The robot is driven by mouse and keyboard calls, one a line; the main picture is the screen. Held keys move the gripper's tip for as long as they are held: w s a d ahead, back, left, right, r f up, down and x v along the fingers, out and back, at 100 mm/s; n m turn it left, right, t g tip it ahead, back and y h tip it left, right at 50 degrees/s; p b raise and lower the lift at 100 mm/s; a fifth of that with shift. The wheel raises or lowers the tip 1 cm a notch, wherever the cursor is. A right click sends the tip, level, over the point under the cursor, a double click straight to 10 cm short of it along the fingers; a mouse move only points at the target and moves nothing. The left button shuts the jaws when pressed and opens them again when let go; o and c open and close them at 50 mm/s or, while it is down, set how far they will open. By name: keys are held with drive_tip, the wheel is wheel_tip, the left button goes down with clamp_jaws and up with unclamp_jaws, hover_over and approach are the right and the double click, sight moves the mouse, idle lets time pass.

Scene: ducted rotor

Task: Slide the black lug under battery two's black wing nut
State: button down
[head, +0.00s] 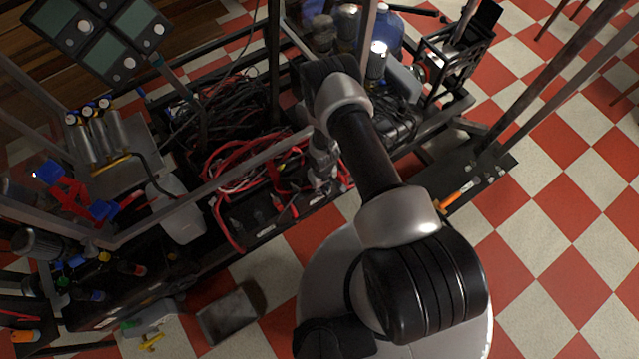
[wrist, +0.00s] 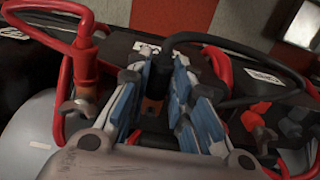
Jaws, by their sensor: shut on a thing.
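My gripper (wrist: 157,78) is shut on the black lug (wrist: 158,72), whose dark sleeve stands between the blue finger pads with a copper-coloured tongue (wrist: 150,108) below it. Its black cable (wrist: 215,40) arches away to the right. A metal wing nut (wrist: 75,108) shows left of the gripper beside a red-sleeved lug (wrist: 85,65). Another wing nut (wrist: 263,133) shows at the right among red parts. I cannot tell which is battery two's black one; the fingers hide what lies under the lug. In the head view my gripper (head: 322,172) is small and low over the cable-filled frame.
Red cables (head: 240,160) loop around the work spot, and a thick red cable (wrist: 45,15) rises at the left of the wrist view. Metal rails (head: 235,180) and uprights surround the spot. The checkered floor (head: 560,200) is open at the right.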

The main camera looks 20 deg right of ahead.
drive_tip(key=shift+s+d+p, duration=0.25)
drive_tip(key=shift+s+p, duration=0.5)
drive_tip(key=shift+p, duration=2.4)
drive_tip(key=shift+s+d+p, duration=0.2)
drive_tip(key=shift+s+p, duration=0.35)
drive_tip(key=shift+p, duration=0.65)
drive_tip(key=shift+s+d+p, duration=0.15)
drive_tip(key=shift+s+p, duration=0.35)
drive_tip(key=shift+p, duration=0.7)
drive_tip(key=r+p, duration=0.1)
drive_tip(key=p, duration=0.1)
drive_tip(key=s+r+p, duration=0.1)
drive_tip(key=r+p, duration=0.1)
drive_tip(key=p, duration=0.1)
drive_tip(key=shift+d, duration=0.15)
drive_tip(key=a+f+b, duration=0.3)
drive_tip(key=a+b, duration=0.1)
drive_tip(key=a, duration=0.4)
drive_tip(key=shift+s, duration=0.3)
